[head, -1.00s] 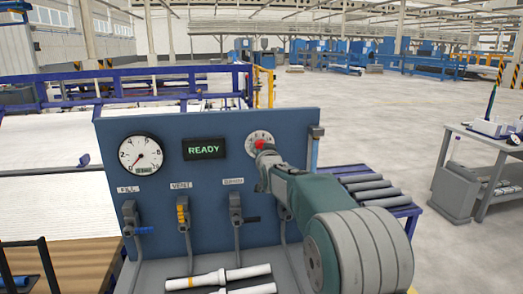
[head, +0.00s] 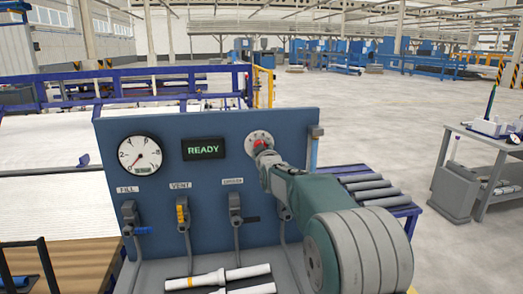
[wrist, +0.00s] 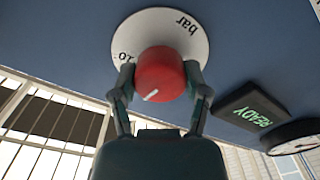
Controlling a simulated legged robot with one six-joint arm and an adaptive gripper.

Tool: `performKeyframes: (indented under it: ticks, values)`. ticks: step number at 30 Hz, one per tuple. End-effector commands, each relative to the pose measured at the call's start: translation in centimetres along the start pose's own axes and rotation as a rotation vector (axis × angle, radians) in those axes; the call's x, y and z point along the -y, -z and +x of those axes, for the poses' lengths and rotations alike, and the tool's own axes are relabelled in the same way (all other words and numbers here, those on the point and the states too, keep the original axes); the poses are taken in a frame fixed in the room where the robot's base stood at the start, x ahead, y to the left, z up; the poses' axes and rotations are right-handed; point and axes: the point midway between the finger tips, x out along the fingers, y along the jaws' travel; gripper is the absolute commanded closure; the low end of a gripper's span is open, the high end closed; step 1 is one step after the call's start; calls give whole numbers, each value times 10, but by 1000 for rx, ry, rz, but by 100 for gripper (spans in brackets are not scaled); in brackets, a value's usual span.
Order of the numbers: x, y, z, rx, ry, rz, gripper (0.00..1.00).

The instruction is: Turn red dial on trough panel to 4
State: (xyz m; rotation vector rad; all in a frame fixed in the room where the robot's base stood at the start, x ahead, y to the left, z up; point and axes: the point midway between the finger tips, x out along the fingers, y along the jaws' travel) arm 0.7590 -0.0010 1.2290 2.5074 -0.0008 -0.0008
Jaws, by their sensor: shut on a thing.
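The red dial (head: 260,143) sits on a round white scale plate (head: 251,138) at the upper right of the blue trough panel (head: 215,190). In the wrist view the red dial (wrist: 160,72) has a white pointer mark at its lower left. The view is tilted; "bar" and a partly covered number show on the plate (wrist: 155,25). My gripper (head: 264,150) is at the dial in the head view. In the wrist view my gripper (wrist: 160,76) is shut on the dial, one finger at each side. Most scale numbers are hidden or too small to read.
The panel carries a round gauge (head: 140,154), a lit READY display (head: 206,149) and levers labelled FILL, VENT and a third blurred word. White pipes (head: 220,277) lie below.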

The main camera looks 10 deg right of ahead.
Motion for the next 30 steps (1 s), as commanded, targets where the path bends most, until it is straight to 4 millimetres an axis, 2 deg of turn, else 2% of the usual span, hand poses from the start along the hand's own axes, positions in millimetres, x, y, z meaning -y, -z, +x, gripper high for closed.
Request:
performKeyframes:
  ticks: [30]
  values:
    - [3, 0, 0, -2, 5, -946, 87]
